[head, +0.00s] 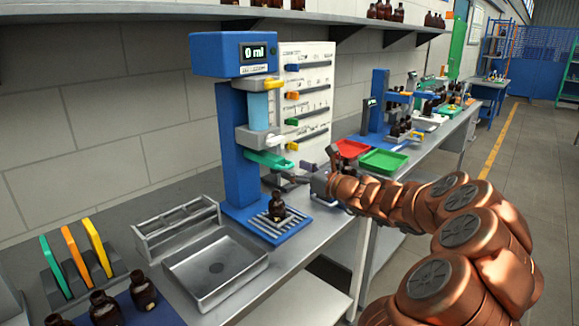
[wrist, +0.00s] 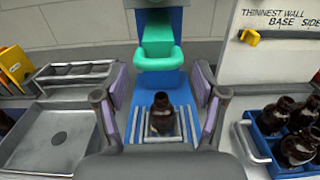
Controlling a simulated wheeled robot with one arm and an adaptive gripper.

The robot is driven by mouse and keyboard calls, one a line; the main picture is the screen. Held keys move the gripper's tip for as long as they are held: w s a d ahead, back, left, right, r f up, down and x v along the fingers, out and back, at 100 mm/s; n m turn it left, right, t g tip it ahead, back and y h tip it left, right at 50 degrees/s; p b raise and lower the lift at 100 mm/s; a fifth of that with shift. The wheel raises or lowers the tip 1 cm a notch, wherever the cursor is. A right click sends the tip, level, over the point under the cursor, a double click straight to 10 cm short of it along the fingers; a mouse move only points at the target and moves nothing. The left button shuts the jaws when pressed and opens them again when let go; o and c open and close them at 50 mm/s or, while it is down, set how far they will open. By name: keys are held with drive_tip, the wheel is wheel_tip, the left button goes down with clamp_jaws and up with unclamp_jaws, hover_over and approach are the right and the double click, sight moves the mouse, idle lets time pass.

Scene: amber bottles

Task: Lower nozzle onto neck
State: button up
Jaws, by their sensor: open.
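A blue filling stand (head: 238,150) has a display reading 0 ml. Its green nozzle part (head: 268,160) is on the front of the column, and it also shows in the wrist view (wrist: 158,60). A dark amber bottle (head: 277,208) stands upright on the slatted base below it, with a clear gap between neck and green part. In the wrist view the bottle (wrist: 161,118) appears between my fingers, farther off. My gripper (head: 300,178) is open and empty, just right of and in front of the stand. Its spread fingers frame the wrist view (wrist: 160,80). The nozzle's underside is hidden.
A metal tray (head: 215,268) and an empty rack (head: 180,226) lie left of the stand. Amber bottles (head: 104,308) stand at front left. A white panel with coloured sliders (head: 308,95) is behind. In the wrist view, a blue crate (wrist: 265,145) of bottles is at right.

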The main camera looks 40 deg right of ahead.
sight(269, 161)
drive_tip(key=shift+x, duration=1.5)
drive_tip(key=shift+c, duration=0.3)
